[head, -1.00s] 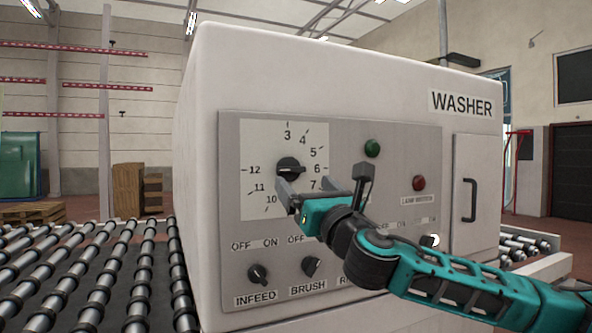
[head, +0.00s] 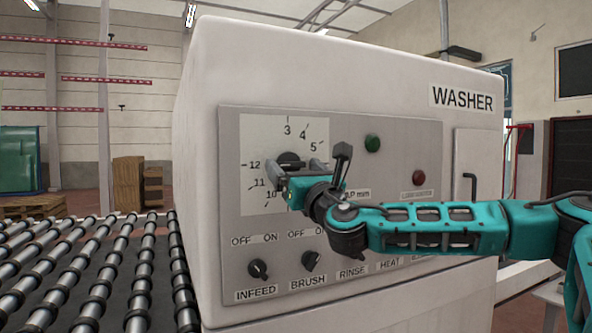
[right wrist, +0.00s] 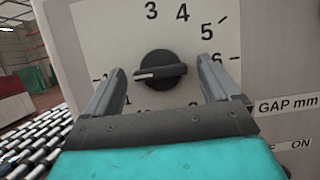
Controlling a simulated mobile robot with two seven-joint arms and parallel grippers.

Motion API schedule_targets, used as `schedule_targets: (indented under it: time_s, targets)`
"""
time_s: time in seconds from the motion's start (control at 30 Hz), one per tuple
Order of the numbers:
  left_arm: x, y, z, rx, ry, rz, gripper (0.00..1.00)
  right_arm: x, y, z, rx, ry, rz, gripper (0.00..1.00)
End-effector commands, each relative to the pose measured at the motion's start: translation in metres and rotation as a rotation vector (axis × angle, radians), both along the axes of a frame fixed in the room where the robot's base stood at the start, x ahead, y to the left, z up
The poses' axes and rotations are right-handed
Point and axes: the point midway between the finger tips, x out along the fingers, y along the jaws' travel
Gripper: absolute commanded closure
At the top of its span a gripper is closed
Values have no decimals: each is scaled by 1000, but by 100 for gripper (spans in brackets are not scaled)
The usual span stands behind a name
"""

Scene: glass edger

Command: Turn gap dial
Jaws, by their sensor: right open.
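The black gap dial (head: 290,160) sits on a white numbered plate (head: 262,135) on the washer's front panel. In the right wrist view the dial (right wrist: 160,71) shows whole, with its white pointer line turned to the left, a little below level. My right gripper (head: 297,168) is in front of the dial, its lower part hidden behind the gripper in the head view. In the right wrist view the open fingers (right wrist: 160,80) stand left and right of the dial, with a gap on each side. My left gripper is not in view.
Below the dial are the INFEED knob (head: 258,270) and BRUSH knob (head: 311,261). A green button (head: 372,143) and a red button (head: 419,178) are to the right. A roller conveyor (head: 90,265) runs along the left of the washer.

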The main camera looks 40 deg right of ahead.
Motion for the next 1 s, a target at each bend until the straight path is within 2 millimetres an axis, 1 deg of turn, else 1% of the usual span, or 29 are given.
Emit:
schedule_targets:
  time_s: [0.1, 0.6, 0.7, 1.0]
  targets:
    - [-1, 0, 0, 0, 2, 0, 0, 0, 0, 0, 0, 0, 0, 11]
    - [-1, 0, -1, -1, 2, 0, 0, 0, 0, 0, -1, 0, 0, 59]
    - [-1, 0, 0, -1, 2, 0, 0, 0, 0, 0, -1, 0, 0, 67]
    - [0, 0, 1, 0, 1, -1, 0, 0, -1, 0, -41, 14, -1, 67]
